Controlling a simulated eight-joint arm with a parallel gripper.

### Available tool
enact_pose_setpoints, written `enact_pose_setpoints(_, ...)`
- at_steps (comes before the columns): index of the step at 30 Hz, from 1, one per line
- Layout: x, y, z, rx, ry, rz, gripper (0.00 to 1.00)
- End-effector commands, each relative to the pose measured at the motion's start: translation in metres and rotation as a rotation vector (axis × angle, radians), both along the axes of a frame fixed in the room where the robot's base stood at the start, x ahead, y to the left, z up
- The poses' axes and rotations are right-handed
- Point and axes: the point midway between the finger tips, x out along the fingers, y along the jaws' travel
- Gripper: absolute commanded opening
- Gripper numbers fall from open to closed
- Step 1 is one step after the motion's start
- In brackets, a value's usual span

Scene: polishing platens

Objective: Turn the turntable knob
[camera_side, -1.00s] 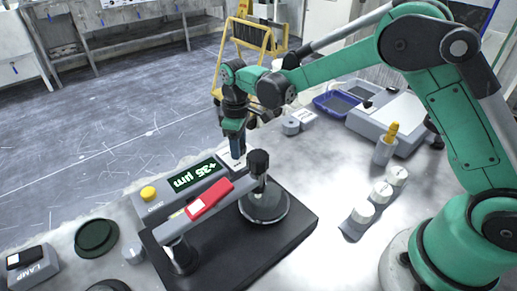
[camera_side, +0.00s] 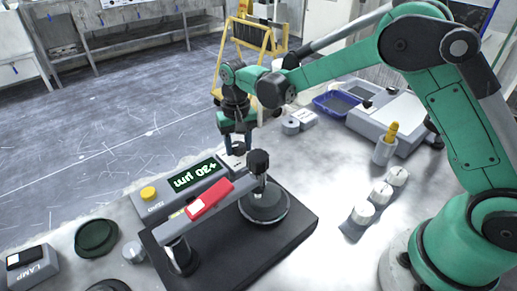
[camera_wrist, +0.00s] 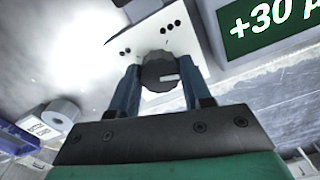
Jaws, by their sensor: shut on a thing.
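The turntable knob (camera_wrist: 157,72) is a small dark ribbed disc with a pale index mark pointing right in the wrist view. It sits on a white plate with black dots (camera_wrist: 150,38). My gripper (camera_wrist: 159,80) has its two blue fingers on either side of the knob, shut on it. In the side view my gripper (camera_side: 236,150) points down just behind the black-knobbed post, and its fingers hide the knob there. The green readout (camera_wrist: 275,22) shows +30 in the wrist view; it also appears upside down in the side view (camera_side: 195,174).
A black base (camera_side: 265,245) carries the grey arm with a red label (camera_side: 209,199) and a round weight with a black-topped post (camera_side: 258,165), close in front of my gripper. A yellow button (camera_side: 148,193) is on the readout box. White cylinders (camera_side: 381,192) stand right.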

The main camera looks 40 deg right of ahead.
Motion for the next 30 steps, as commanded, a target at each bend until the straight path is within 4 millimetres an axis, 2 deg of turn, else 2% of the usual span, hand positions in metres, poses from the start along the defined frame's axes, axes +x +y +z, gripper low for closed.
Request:
enact_pose_setpoints(6, 0.0003, 0.0001, 0.0004, 0.001, -0.001, -0.188, 0.0)
enact_pose_setpoints(15, 0.0003, 0.0, 0.0004, 0.0, -0.001, -0.381, 0.0)
enact_pose_setpoints(30, 0.0004, 0.0, 0.0004, 0.0, -0.002, -0.481, 0.0)
